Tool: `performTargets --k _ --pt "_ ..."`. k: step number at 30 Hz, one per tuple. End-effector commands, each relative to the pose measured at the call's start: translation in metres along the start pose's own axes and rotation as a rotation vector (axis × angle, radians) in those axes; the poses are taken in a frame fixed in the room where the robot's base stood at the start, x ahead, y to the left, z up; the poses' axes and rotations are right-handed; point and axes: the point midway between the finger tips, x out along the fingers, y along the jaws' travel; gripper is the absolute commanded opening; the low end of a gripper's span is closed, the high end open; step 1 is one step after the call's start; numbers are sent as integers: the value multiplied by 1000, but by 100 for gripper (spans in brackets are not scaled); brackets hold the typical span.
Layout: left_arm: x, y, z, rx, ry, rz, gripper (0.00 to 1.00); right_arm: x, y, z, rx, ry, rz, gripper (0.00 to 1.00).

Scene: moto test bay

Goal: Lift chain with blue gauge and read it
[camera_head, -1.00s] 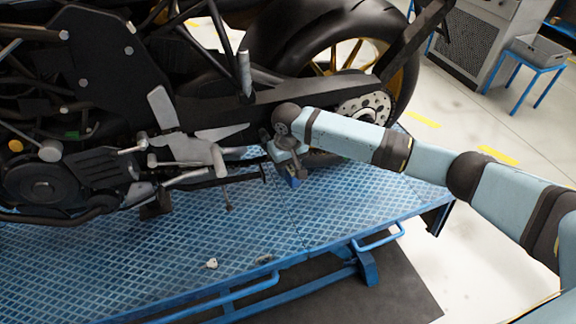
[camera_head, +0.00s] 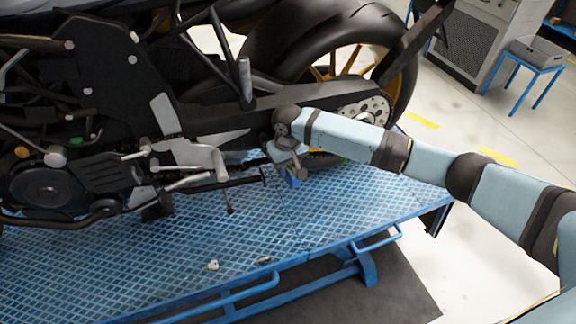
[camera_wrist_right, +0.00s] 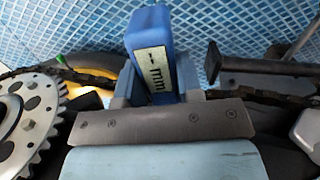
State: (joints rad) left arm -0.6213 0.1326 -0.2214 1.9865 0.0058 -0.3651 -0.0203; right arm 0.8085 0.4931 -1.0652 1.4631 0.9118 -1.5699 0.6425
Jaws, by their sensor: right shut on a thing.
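The blue gauge (camera_wrist_right: 150,50) stands between the two fingers of my right gripper (camera_wrist_right: 155,88) in the right wrist view. It has a pale label with dark marks, including "mm", seen at a slant. My right gripper is shut on the gauge. The dark chain (camera_wrist_right: 268,97) runs on both sides of the gripper; whether the gauge touches it is hidden by the fingers and wrist. In the head view my right gripper (camera_head: 291,164) is beside the motorcycle's lower rear, and a small blue part of the gauge (camera_head: 293,181) shows under it. My left gripper is in neither view.
The motorcycle's rear wheel (camera_head: 330,50) and swingarm (camera_head: 222,112) are behind my right wrist. A toothed sprocket (camera_wrist_right: 30,125) is at left in the wrist view. The blue lift platform (camera_head: 230,245) lies below, with small loose pieces (camera_head: 213,265) near its front edge.

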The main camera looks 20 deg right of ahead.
Motion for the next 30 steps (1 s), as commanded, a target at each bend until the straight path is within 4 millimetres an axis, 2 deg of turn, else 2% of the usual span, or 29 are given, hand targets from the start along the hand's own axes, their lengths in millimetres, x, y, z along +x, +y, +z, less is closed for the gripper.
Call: performTargets --k 30 --pt "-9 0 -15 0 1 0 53 -21 0 -1 0 2 -1 1"
